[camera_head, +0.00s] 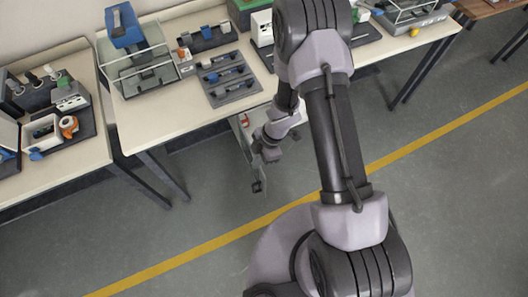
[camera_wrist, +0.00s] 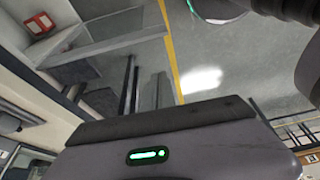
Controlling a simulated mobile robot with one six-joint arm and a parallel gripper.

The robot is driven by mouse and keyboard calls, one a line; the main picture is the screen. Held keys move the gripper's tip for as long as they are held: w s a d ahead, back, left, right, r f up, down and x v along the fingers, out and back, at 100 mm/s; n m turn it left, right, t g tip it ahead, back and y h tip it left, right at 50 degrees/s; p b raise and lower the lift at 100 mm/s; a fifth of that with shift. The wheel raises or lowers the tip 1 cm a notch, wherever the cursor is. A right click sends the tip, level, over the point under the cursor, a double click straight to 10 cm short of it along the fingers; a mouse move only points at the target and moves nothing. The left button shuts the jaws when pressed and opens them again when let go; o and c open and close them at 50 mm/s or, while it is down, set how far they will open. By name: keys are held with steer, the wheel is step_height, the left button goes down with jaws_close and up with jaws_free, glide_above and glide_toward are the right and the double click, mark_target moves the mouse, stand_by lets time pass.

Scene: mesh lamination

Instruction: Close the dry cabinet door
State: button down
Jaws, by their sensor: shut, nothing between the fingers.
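The dry cabinet appears to be the light box under the middle table, mostly hidden by the tabletop and my arm. Its door (camera_head: 244,148) looks like a thin, see-through panel standing open toward the floor, with a dark piece (camera_head: 258,187) at its lower end. My gripper (camera_head: 268,154) is shut and empty, right beside this panel; I cannot tell whether they touch. In the wrist view, a grey see-through compartment (camera_wrist: 105,38) shows at upper left with a red and white box (camera_wrist: 40,26) in it. My gripper's housing fills the bottom there and its fingertips are hidden.
The middle table (camera_head: 160,115) holds a glass-walled box with a blue top (camera_head: 124,28) and dark trays (camera_head: 228,75). A left table (camera_head: 80,165) carries more equipment. Dark table legs (camera_head: 160,180) stand left of the gripper. The floor (camera_head: 200,215) in front is clear, with a yellow line.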

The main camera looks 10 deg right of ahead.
steer(key=w+b+x, duration=0.1)
steer(key=b+x, duration=0.5)
steer(key=x, duration=0.5)
steer(key=d, duration=0.2)
steer(key=d+r, duration=0.1)
steer(key=d, duration=0.1)
steer(key=shift+w, duration=0.1)
steer(key=shift+r, duration=0.1)
